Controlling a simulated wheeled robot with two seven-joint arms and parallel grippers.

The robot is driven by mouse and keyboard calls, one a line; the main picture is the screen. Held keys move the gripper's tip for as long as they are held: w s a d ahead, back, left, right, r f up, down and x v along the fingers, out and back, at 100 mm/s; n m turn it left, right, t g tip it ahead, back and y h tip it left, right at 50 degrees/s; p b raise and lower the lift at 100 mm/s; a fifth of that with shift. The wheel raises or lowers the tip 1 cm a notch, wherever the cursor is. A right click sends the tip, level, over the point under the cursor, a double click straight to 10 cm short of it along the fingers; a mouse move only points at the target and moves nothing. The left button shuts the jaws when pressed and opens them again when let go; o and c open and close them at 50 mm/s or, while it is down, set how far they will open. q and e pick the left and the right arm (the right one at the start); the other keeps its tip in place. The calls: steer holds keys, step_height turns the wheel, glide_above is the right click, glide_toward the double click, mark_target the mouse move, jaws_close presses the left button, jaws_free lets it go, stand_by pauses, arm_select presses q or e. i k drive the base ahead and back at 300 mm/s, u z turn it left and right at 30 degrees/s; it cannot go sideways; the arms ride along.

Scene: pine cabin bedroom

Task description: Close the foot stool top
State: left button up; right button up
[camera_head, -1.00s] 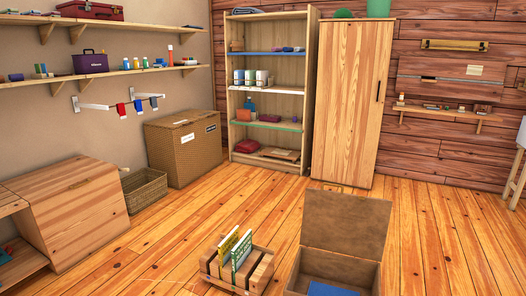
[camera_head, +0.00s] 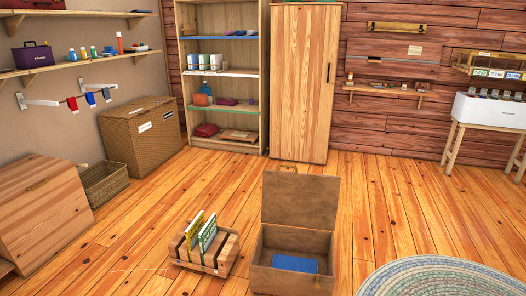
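The foot stool (camera_head: 258,279) is a brown wooden box on the floor at the lower middle of the head view. Its top (camera_head: 300,202) stands upright at the back, so the box is open. A blue item (camera_head: 295,263) lies inside. Neither of my grippers shows in the view.
A wooden crate with books (camera_head: 206,252) stands just left of the stool. A braided rug (camera_head: 440,278) lies at the lower right. A wardrobe (camera_head: 303,85) and an open shelf (camera_head: 222,75) stand behind. A wicker hamper (camera_head: 142,135) is at the left.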

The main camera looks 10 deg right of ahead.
mark_target(308, 201)
steer(key=k, duration=0.5)
steer(key=z, duration=1.4)
steer(key=i, duration=5.65)
steer(key=u, duration=4.6)
steer(key=i, duration=0.5)
